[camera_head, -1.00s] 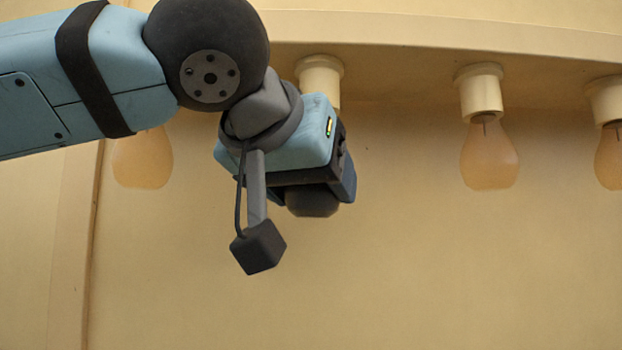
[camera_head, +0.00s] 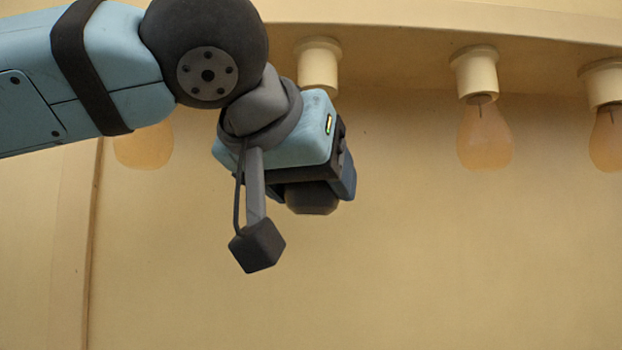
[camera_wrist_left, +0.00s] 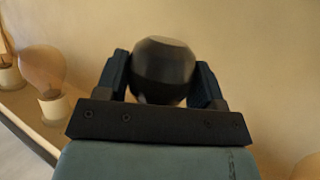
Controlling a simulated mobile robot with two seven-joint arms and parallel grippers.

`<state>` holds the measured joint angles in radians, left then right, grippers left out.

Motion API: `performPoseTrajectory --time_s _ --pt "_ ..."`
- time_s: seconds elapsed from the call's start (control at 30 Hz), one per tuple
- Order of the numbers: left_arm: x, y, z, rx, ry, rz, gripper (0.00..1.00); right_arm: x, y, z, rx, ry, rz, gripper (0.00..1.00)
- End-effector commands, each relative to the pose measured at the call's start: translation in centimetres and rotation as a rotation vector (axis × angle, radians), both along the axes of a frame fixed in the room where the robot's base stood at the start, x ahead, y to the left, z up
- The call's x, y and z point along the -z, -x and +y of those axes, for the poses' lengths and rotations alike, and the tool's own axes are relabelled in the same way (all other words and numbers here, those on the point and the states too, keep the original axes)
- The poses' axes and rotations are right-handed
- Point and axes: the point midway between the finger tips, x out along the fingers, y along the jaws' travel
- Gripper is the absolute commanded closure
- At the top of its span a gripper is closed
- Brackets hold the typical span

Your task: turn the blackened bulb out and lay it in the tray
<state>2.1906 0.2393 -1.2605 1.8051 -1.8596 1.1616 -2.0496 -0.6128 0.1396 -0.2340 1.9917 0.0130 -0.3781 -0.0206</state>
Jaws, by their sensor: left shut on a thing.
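My left gripper (camera_head: 314,182) is shut on the blackened bulb (camera_head: 312,201), under an ivory socket (camera_head: 318,66). In the left wrist view the dark, rounded bulb (camera_wrist_left: 164,68) sits between the two blue fingers of my left gripper (camera_wrist_left: 162,82). The bulb's cap end is hidden behind my gripper, so I cannot see where it stands to the socket mouth. The tray is in neither view. My right gripper is not in view.
Clear amber bulbs hang from the same ledge: one (camera_head: 485,137) to the right, one (camera_head: 606,140) at the right edge, and one (camera_head: 143,147) partly behind my left arm. The tan wall (camera_head: 430,260) below is bare.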

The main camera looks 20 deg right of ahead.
Motion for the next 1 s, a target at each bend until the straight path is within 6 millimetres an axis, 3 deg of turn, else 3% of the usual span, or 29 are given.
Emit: performPoseTrajectory --time_s 1.0 --pt "3.0 5.1 4.9 -0.001 0.0 -0.001 0.55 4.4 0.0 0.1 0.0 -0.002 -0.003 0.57"
